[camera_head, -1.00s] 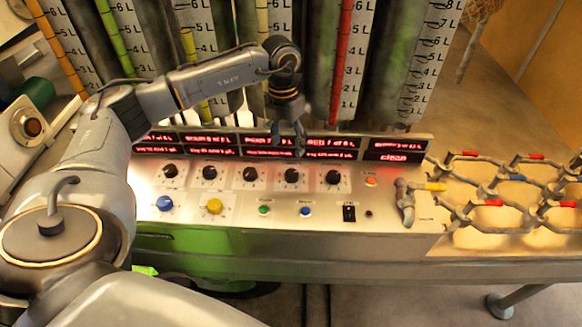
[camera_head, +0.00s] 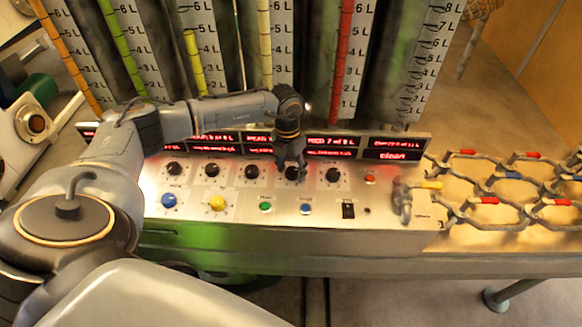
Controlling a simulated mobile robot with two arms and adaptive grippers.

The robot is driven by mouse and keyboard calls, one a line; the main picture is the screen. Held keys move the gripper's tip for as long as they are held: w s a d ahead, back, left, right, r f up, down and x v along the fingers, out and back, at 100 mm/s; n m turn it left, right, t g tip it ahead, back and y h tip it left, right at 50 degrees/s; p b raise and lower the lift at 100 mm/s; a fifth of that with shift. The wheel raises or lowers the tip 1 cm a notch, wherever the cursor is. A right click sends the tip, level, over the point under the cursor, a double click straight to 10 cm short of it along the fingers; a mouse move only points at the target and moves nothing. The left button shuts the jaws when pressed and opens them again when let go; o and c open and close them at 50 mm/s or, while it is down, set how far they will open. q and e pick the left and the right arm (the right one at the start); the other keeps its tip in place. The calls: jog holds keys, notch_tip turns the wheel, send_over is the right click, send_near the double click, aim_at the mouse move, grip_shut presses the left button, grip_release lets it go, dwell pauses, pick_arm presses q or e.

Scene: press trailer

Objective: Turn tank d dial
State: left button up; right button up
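A row of black dials runs along the metal control panel (camera_head: 380,215). The fourth black dial from the left (camera_head: 292,174), likely tank d's, is under my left gripper (camera_head: 291,164), which partly hides it. The gripper points down with its two fingers apart, one to each side of the dial's top. I cannot tell whether the fingers touch the dial. The third dial (camera_head: 251,171) is just left of the gripper and the fifth dial (camera_head: 333,175) is to its right. My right gripper is not in view.
Red-lit displays (camera_head: 331,146) sit above the dials, with tall tank scales (camera_head: 349,60) behind. Below the dials are a blue knob (camera_head: 168,200), a yellow knob (camera_head: 217,203), a green button (camera_head: 265,206) and a black switch (camera_head: 348,210). A tap (camera_head: 403,200) stands at the right.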

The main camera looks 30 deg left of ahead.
pick_arm(q)
jog(key=c, duration=0.9)
jog(key=shift+o, duration=0.2)
jog(key=shift+w+a+f+m+b, duration=0.1)
jog(key=shift+f+m+b, duration=0.05)
jog(key=shift+m+b, duration=1.55)
jog(key=m+b, duration=0.4)
jog(key=m, duration=0.1)
jog(key=shift+w+g, duration=0.1)
jog(key=shift+g, duration=0.2)
jog(key=m+b, duration=0.3)
jog(key=m, duration=0.2)
jog(key=shift+y, duration=0.3)
jog(key=shift+w+r+m+b, duration=0.1)
jog(key=shift+m+b, duration=0.55)
jog(key=shift+m, duration=0.45)
jog(key=shift+w+r+m+b, duration=0.1)
jog(key=shift+m+b, duration=0.55)
jog(key=shift+m, duration=0.45)
jog(key=o, duration=1.2)
jog(key=shift+s, duration=0.1)
jog(key=shift+c, duration=0.2)
